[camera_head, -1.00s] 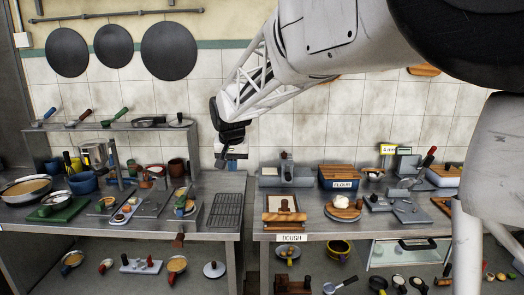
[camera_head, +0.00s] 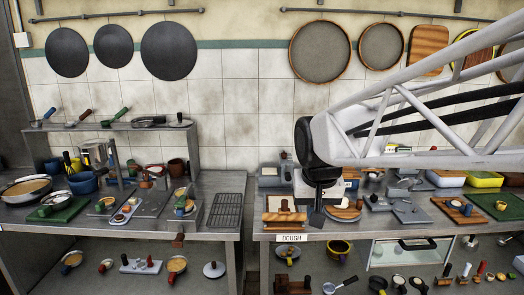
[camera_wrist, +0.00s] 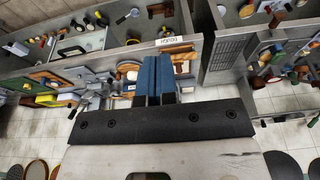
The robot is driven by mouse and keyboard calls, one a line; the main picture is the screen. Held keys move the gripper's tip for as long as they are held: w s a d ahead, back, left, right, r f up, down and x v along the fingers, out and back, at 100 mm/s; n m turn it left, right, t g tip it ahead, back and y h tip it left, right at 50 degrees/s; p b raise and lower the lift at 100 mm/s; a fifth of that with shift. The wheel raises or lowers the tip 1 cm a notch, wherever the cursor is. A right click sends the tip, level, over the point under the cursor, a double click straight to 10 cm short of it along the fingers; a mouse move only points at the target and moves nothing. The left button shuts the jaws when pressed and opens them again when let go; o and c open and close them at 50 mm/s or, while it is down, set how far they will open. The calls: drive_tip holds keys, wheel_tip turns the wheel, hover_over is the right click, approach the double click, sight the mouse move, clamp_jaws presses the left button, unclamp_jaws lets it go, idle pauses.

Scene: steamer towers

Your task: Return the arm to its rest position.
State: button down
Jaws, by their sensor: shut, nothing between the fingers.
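My gripper (camera_head: 317,217) hangs in front of the right-hand counter in the head view, above the area by the dough label (camera_head: 292,238). Its dark fingers point down. In the wrist view the two blue finger pads (camera_wrist: 155,74) lie side by side, shut with nothing between them. Behind them the wrist view shows the counter and its dough label (camera_wrist: 160,41) upside down. The gripper hides part of the round wooden board (camera_head: 343,211) and what stands behind it.
The left counter (camera_head: 218,238) carries pans, bowls and boards. A wire rack (camera_head: 226,209) lies at its right end. A gap separates the two counters. Trays, a yellow bin (camera_head: 484,179) and a green board (camera_head: 500,205) fill the right counter. Shelves below hold small utensils.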

drive_tip(key=s+d+f, duration=0.3)
drive_tip(key=s, duration=0.6)
drive_tip(key=s+d+f, duration=0.4)
drive_tip(key=s, duration=0.6)
drive_tip(key=shift+s+d+f, duration=0.15)
drive_tip(key=shift+d+f, duration=0.05)
drive_tip(key=shift+f, duration=0.1)
